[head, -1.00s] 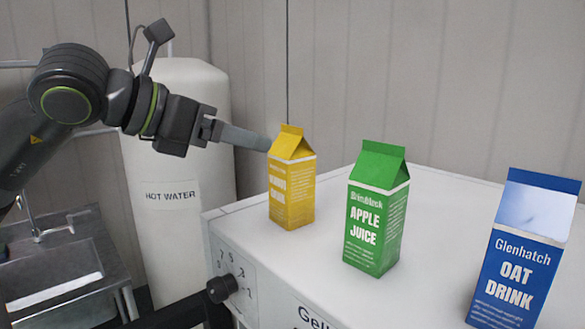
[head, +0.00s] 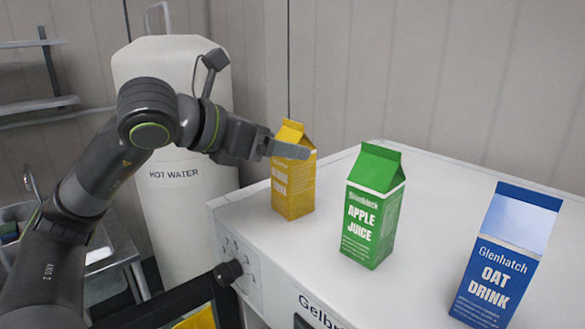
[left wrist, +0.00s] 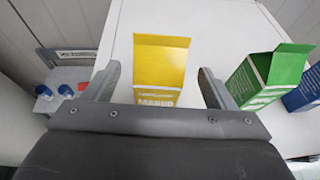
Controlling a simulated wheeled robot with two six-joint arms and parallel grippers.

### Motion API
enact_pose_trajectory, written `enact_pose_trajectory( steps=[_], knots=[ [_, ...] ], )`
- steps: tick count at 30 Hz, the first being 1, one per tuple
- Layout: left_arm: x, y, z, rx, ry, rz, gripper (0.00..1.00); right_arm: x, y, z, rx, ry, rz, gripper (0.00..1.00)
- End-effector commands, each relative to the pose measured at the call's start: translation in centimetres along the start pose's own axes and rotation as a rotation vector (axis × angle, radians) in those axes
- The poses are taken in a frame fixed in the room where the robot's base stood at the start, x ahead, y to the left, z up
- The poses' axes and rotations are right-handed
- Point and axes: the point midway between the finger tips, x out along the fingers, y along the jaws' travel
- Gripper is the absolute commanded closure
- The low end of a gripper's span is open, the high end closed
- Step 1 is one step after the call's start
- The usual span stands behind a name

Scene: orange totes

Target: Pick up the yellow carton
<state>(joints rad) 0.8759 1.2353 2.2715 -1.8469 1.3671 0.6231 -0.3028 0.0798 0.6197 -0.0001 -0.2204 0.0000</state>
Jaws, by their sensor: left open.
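The yellow carton (head: 293,185) stands upright on the white top of a machine, at its left end. My left gripper (head: 290,148) is at the carton's upper part in the head view, with a finger in front of it. In the left wrist view the yellow carton (left wrist: 160,65) lies between the two open fingers of my left gripper (left wrist: 160,85), with a visible gap on each side. The carton's lower part is hidden there by the gripper body. My right gripper is not in view.
A green apple juice carton (head: 373,210) stands right of the yellow one, and a blue oat drink carton (head: 503,255) farther right. The white machine top (head: 450,185) is clear behind them. A white hot water tank (head: 165,100) stands behind my left arm.

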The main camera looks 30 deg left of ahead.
Motion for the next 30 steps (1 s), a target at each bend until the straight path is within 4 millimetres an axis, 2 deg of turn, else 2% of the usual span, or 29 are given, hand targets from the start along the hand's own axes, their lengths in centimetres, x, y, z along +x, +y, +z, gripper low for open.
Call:
enact_pose_trajectory(
  steps=[1, 5, 13, 23, 30],
  knots=[
    [0.4, -0.1, 0.4, -0.003, 0.002, -0.006, 0.22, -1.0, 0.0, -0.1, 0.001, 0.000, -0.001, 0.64],
    [1.6, 0.0, 0.5, -0.004, 0.002, -0.006, 0.22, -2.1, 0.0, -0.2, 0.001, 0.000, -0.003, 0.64],
    [3.5, 0.0, 0.2, -0.002, 0.000, -0.004, 0.22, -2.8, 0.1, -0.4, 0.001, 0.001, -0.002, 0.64],
    [3.8, 0.1, 0.1, 0.000, 0.000, 0.000, 0.22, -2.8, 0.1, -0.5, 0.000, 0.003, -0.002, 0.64],
    [3.8, 0.1, 0.1, 0.000, 0.000, -0.001, 0.52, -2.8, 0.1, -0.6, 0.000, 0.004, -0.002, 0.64]
  ],
)
